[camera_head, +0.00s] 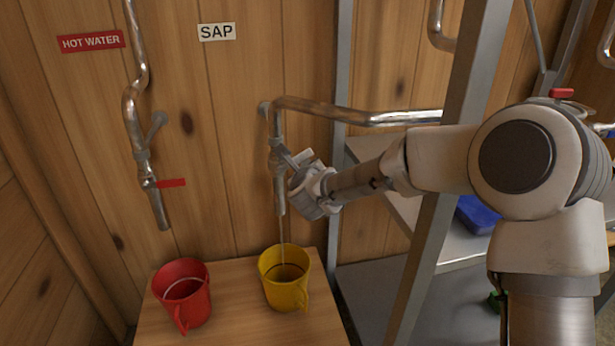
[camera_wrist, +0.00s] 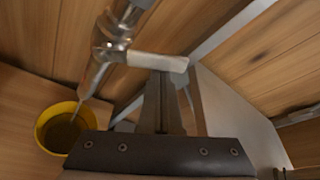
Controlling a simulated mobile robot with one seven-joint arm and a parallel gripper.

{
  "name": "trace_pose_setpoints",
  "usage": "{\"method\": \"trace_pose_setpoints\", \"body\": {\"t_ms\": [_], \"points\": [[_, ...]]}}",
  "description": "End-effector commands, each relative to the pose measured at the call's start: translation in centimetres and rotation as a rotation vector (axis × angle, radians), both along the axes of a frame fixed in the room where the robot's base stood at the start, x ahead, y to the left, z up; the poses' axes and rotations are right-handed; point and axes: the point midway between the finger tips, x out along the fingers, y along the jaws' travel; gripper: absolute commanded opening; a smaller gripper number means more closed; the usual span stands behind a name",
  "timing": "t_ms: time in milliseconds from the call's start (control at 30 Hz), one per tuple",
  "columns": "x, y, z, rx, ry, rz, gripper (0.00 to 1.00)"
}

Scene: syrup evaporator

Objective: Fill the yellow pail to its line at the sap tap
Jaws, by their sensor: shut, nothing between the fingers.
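The yellow pail (camera_head: 284,293) stands upright on the wooden bench under the sap tap (camera_head: 279,165). A thin stream runs from the spout down into the pail. A dark ring shows inside the pail, but I cannot tell the liquid's level against its line. In the wrist view the pail (camera_wrist: 46,132) is at the lower left, and the tap's pale lever (camera_wrist: 157,62) crosses just beyond my fingertips. My gripper (camera_head: 296,174) is shut and empty, right beside the lever; I cannot tell whether it touches. My gripper (camera_wrist: 160,105) also shows in the wrist view.
A red pail (camera_head: 183,298) stands left of the yellow one on the bench (camera_head: 235,318). The hot water tap (camera_head: 152,185) with a red lever hangs above it. A SAP sign (camera_head: 216,32) is on the wall. Metal shelving (camera_head: 432,215) with a blue object (camera_head: 478,214) stands to the right.

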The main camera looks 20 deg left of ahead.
Motion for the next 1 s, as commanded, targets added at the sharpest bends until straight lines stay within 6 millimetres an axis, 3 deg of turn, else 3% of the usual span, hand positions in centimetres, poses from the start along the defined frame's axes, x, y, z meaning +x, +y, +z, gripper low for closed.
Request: {"method": "trace_pose_setpoints", "body": {"t_ms": [300,1000], "points": [[-0.4,0.7,1.5,-0.194,-0.124,0.001,0.00],[-0.6,1.1,2.2,-0.194,-0.120,0.002,0.00]]}}
